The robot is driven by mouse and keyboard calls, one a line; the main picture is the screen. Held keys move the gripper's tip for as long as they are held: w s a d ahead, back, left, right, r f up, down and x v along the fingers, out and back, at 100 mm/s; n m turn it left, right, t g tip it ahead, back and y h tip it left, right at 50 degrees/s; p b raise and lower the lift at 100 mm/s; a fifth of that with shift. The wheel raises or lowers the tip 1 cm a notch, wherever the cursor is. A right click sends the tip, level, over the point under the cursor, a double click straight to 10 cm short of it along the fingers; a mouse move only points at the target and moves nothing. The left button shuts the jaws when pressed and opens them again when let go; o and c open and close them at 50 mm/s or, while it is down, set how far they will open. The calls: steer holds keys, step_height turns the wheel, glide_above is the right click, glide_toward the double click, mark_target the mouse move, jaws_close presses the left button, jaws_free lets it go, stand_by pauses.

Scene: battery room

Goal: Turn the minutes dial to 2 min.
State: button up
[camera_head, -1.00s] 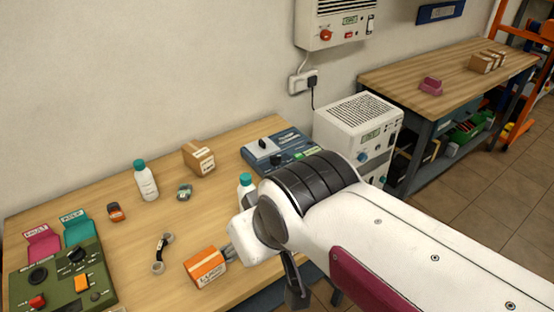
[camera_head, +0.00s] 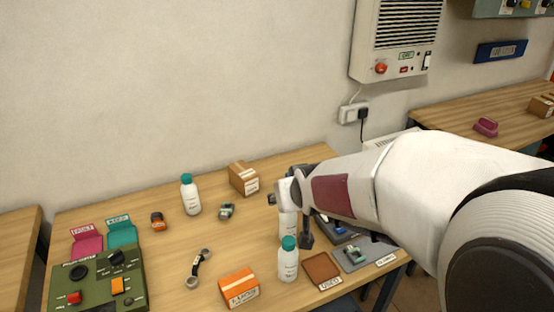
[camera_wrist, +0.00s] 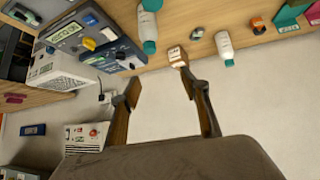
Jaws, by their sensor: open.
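A blue-grey device (camera_wrist: 85,35) with a display, a yellow knob (camera_wrist: 90,44) and other controls shows at the upper left of the wrist view. My arm mostly hides it in the head view. I cannot read which dial is for minutes. My gripper (camera_wrist: 158,78) is open, with nothing between its fingers. In the head view it hangs above the table's right part, beside the white bottles, apart from the green panel.
White bottles with teal caps (camera_head: 288,262), an orange box (camera_head: 239,288), a cardboard box (camera_head: 243,178) and a brown tray (camera_head: 322,269) stand on the table. A wall unit (camera_head: 393,40) hangs behind. The table's middle has some free room.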

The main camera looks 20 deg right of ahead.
steer(key=w+d+f+t+h, duration=0.1)
steer(key=w+d+f, duration=0.2)
steer(key=d+f, duration=0.2)
steer(key=w+d+f+m+t+h, duration=0.1)
steer(key=w+d+f, duration=0.3)
steer(key=d+f, duration=0.1)
steer(key=w+d+f+m+t, duration=0.1)
steer(key=w+d+f, duration=0.3)
steer(key=d+f, duration=0.2)
steer(key=shift+w+d+h, duration=0.1)
steer(key=shift+d+h, duration=0.3)
steer(key=shift+d, duration=0.45)
steer(key=shift+d+f+m+t, duration=0.3)
steer(key=shift+d+f+t, duration=0.1)
steer(key=shift+f, duration=0.05)
steer(key=shift+w, duration=0.15)
steer(key=shift+x, duration=3.75)
steer(key=shift+f, duration=0.1)
steer(key=c, duration=1.1)
